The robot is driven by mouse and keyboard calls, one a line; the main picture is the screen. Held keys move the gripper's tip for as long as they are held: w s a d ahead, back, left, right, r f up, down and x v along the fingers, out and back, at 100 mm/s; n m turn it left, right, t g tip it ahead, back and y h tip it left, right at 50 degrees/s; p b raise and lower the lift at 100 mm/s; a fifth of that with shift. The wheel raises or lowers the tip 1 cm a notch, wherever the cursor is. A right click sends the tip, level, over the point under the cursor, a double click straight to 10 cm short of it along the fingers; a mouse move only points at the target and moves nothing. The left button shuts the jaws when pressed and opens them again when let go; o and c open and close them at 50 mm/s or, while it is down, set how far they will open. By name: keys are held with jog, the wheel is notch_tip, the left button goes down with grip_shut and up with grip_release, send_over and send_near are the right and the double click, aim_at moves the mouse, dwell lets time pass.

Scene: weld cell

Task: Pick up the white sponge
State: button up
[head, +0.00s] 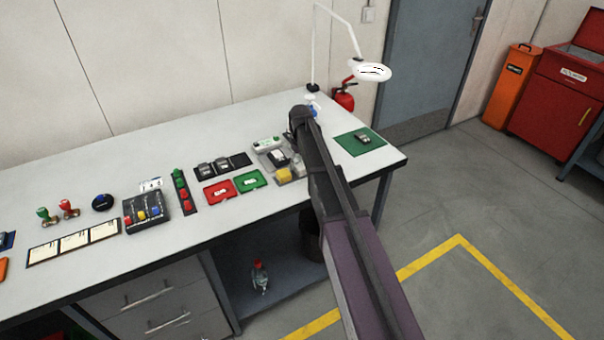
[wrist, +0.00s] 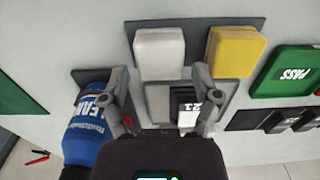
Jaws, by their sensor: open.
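The white sponge (wrist: 160,50) lies on a dark grey tray (wrist: 196,24) in the wrist view. A yellow sponge (wrist: 236,52) lies beside it on the right, with a narrow gap between them. My gripper (wrist: 161,80) is open, one finger on each side and nothing held. Its fingertips are by the sponge's near end; whether they touch it I cannot tell. In the head view the white sponge (head: 298,170) shows partly beside my arm, right of the yellow sponge, and my fingers are hidden.
A blue bottle (wrist: 84,135) stands close beside my left finger in the wrist view. A green PASS tray (wrist: 282,72) is to the right. In the head view a lamp (head: 370,72) overhangs the bench's back.

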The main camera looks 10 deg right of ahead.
jog(key=shift+f+b, duration=0.9)
jog(key=shift+f, duration=0.35)
jog(key=c, duration=0.6)
